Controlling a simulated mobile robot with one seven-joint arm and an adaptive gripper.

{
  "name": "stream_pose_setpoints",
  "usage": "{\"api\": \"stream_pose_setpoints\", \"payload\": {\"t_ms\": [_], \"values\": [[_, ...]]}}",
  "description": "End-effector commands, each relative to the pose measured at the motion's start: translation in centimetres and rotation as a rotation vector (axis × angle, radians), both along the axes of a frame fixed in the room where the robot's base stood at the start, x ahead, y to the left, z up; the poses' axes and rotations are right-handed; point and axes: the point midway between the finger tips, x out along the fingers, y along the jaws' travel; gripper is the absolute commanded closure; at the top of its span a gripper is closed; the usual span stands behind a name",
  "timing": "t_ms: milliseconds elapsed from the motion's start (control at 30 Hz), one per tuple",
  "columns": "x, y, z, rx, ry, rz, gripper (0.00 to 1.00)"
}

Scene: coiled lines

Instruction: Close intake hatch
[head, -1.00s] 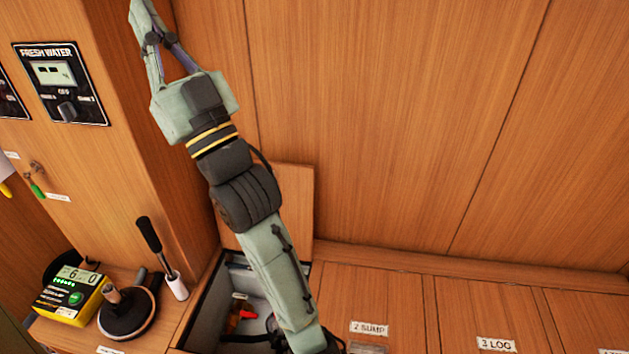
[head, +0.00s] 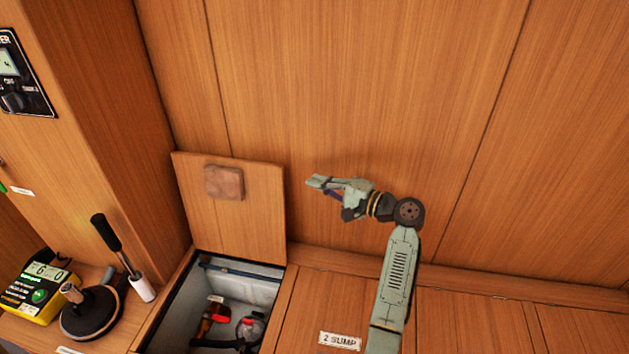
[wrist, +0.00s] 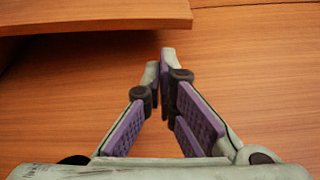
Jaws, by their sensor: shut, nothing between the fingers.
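The intake hatch (head: 225,228) is a wooden lid standing open, upright against the back wall, with a small brown block-like piece (head: 224,182) on its face. Below it the compartment (head: 262,270) is open, with a valve-like fitting with red parts (head: 213,314) inside. My gripper (head: 312,181) is shut and empty. It is to the right of the raised lid, apart from it, pointing left in the head view. In the wrist view my gripper's fingertips (wrist: 160,68) meet in front of wood, and a wooden panel edge (wrist: 90,18) shows at the upper left, probably the lid.
A closed panel labelled 2 SUMP (head: 340,341) lies right of the opening. At the left are a yellow meter (head: 34,290), a round black base (head: 91,313) and a black-handled lever (head: 107,233). The wall above the panels is clear.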

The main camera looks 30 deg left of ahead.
Motion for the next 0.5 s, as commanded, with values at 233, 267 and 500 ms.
{"api": "stream_pose_setpoints", "payload": {"t_ms": [233, 267, 500], "values": [[0.3, 4.8, 0.0, -0.002, -0.001, 0.002, 1.00], [0.4, 5.2, 0.0, -0.002, -0.002, 0.001, 1.00], [0.6, 7.4, -0.2, -0.002, -0.002, -0.001, 1.00]]}}
